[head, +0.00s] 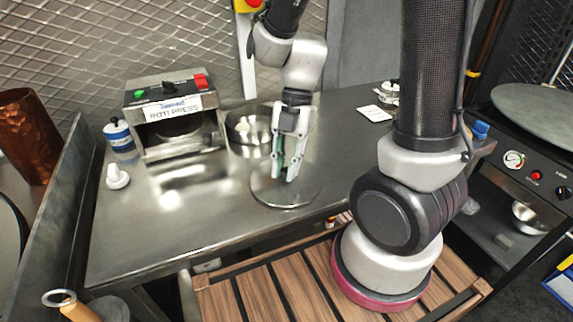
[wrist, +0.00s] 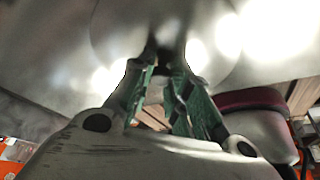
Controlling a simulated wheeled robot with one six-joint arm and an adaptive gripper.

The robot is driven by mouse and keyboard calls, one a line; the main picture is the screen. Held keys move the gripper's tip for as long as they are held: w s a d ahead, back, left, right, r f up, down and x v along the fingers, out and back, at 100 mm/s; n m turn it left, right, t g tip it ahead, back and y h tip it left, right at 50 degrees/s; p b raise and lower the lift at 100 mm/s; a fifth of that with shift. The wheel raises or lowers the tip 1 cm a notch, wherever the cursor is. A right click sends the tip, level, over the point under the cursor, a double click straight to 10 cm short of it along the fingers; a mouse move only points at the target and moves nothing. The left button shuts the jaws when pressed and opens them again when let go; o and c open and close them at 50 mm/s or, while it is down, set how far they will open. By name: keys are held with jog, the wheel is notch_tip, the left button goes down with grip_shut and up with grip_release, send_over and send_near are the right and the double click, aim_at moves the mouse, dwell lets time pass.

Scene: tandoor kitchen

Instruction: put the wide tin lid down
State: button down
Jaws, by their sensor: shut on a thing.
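The wide tin lid (head: 265,192) is a flat, round, shiny metal disc, level over the front part of the steel worktop (head: 225,205). I cannot tell whether it touches the worktop or hangs just above it. My gripper (head: 290,175) points down at the lid's middle and is shut on it, with green finger pads. In the wrist view the lid (wrist: 120,38) fills the upper middle, and the fingers (wrist: 165,85) close around its small dark knob. The fingers hide most of the knob.
A roti press (head: 170,115) stands at the back left, beside a steel pot (head: 247,130). A blue-and-white jar (head: 118,135) and a white knobbed piece (head: 117,177) are at the left. A white card (head: 374,113) lies at the back right. The worktop's left front is clear.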

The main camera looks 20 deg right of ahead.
jog(key=c, duration=1.3)
grip_release()
jog(key=shift+f, duration=0.1)
jog(key=shift+c, duration=0.2)
jog(key=v, duration=1.2)
jog(key=s+d+r+m+t+h, duration=0.1)
jog(key=s+d+r+m+t, duration=0.2)
jog(key=m, duration=1)
jog(key=s+d+r+m+t+h, duration=0.2)
jog(key=d+m, duration=0.6)
jog(key=m, duration=0.6)
jog(key=shift+s+d+r+t, duration=0.25)
jog(key=shift+s+r+t, duration=0.55)
jog(key=shift+s+t, duration=0.7)
jog(key=shift+s, duration=0.15)
